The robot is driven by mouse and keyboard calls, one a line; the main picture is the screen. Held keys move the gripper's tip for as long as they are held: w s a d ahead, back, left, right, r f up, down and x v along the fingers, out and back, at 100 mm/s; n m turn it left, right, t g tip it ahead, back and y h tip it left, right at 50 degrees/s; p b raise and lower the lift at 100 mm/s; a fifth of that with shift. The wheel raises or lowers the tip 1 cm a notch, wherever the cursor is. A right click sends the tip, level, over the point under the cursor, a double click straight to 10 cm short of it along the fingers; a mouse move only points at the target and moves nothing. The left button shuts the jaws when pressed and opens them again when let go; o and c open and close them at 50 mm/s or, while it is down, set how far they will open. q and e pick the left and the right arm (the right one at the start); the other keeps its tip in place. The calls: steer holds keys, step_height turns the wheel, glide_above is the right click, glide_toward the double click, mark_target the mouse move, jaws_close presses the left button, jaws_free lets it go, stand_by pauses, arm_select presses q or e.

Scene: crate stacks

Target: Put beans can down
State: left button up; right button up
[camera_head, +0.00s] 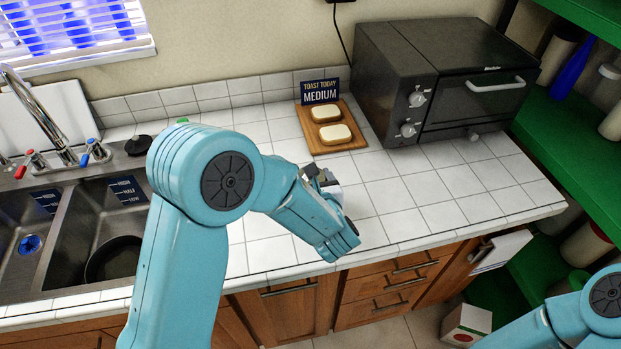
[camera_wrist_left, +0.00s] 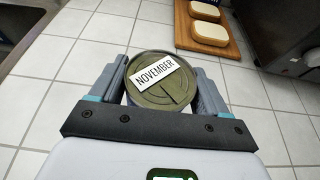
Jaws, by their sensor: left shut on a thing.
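My left gripper (camera_wrist_left: 163,92) is shut on a can (camera_wrist_left: 158,72) with a dull olive lid and a white label reading "NOVEMBER". The can sits between both fingers, lid towards the wrist camera, above or on the white tiled counter (camera_wrist_left: 62,85); I cannot tell whether its base touches. Its side print is hidden, so the word beans does not show. In the head view my left arm reaches over the counter from the left and its wrist hides most of the gripper and the can. Only part of my right arm shows at the lower right; its gripper is out of view.
A wooden board (camera_head: 344,145) with two bread slices lies at the back, before a "MEDIUM" sign (camera_head: 320,91). A dark toaster oven (camera_head: 390,75) stands right of it. The sink (camera_head: 75,235) is at left. The counter tiles right of my gripper (camera_head: 420,190) are clear.

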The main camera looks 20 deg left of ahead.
arm_select(q)
steer(key=shift+r, duration=0.1)
steer(key=shift+s+f+b, duration=0.1)
steer(key=shift+f+b, duration=0.1)
steer(key=shift+b, duration=0.15)
steer(key=o, duration=1.5)
steer(key=shift+r, duration=0.1)
